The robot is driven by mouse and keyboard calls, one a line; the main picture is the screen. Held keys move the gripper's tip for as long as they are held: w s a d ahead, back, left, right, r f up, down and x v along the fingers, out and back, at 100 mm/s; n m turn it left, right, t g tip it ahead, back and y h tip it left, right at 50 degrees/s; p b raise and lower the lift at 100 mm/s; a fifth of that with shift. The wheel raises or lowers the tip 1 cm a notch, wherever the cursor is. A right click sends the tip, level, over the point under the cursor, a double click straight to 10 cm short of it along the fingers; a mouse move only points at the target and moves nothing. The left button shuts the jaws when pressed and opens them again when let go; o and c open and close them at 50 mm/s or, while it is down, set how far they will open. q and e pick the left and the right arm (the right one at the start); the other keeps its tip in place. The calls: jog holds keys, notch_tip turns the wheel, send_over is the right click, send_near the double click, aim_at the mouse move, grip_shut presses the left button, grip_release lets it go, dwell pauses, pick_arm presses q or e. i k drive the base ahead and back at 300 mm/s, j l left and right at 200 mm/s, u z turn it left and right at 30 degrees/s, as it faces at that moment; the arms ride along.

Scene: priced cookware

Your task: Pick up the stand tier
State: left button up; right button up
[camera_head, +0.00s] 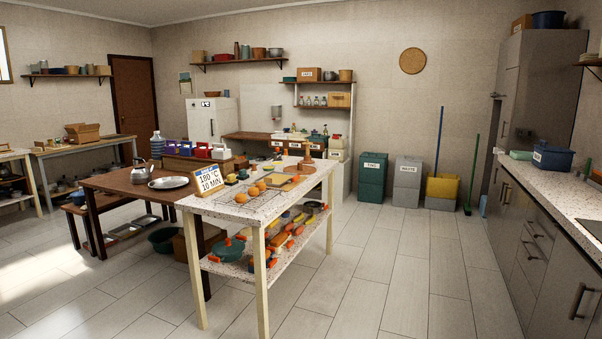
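I cannot tell for sure which object is the stand tier. A terracotta-coloured upright piece (307,155) stands at the far right of the speckled worktable (225,206). A flat terracotta-coloured piece (294,180) lies just in front of it; details are too small to tell. A wire rack with several orange round items (261,185) is nearer on the same top. Neither of my grippers is in view.
A sign reading 180 °C 10 MIN (208,181) stands at the table's left edge. A brown table (120,183) with a kettle (142,170) and silver plate (169,183) adjoins it. The floor right of the worktable is clear up to the grey counter (545,180).

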aim_at(300, 169)
jog(key=i+l+z, duration=0.35)
jog(key=i, duration=0.2)
jog(key=i+z, duration=0.35)
jog(key=i, duration=0.2)
